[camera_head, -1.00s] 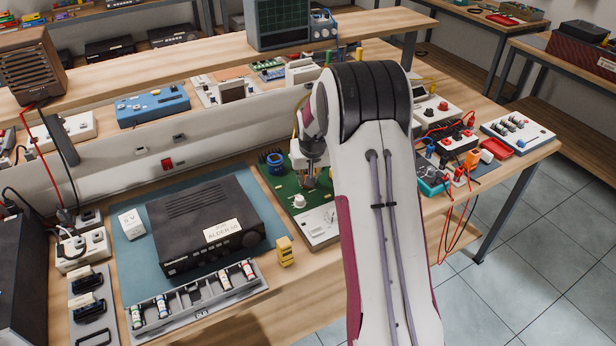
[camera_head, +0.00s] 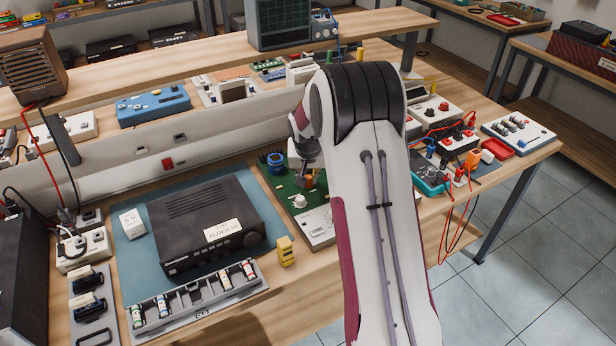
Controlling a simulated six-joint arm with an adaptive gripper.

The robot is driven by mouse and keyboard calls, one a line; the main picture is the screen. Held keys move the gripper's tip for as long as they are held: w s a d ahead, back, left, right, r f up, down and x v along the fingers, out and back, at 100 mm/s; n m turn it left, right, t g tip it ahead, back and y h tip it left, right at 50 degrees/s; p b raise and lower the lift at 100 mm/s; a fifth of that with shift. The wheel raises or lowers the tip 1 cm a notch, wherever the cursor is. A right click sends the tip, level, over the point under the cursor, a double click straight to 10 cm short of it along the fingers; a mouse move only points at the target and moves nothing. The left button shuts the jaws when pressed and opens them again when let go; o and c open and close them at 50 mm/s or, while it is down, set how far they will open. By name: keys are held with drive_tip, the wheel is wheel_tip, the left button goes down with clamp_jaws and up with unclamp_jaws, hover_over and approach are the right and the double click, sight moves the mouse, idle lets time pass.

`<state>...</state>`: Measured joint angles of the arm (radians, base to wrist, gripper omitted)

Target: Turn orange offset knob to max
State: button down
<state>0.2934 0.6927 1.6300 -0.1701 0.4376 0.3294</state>
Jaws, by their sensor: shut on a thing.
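The green circuit board panel (camera_head: 283,187) lies on the bench right of the black hi-fi unit, with a white knob (camera_head: 299,201) and a blue round coil (camera_head: 276,163) on it. My gripper (camera_head: 311,183) points down over this board, partly hidden by my own arm. It is shut on a small orange knob (camera_head: 308,181), of which only a little shows between and beside the fingers. The knob's pointer and any scale marks are too small or hidden to read.
The black hi-fi unit (camera_head: 204,228) sits on a teal mat left of the board. A yellow block (camera_head: 286,251) and a grey battery tray (camera_head: 199,302) stand in front. A blue instrument (camera_head: 152,106) is behind. Cabled boxes crowd the right.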

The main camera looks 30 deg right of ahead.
drive_tip(key=c, duration=1.9)
unclamp_jaws()
drive_tip(key=shift+r, duration=0.1)
drive_tip(key=shift+v, duration=5.95)
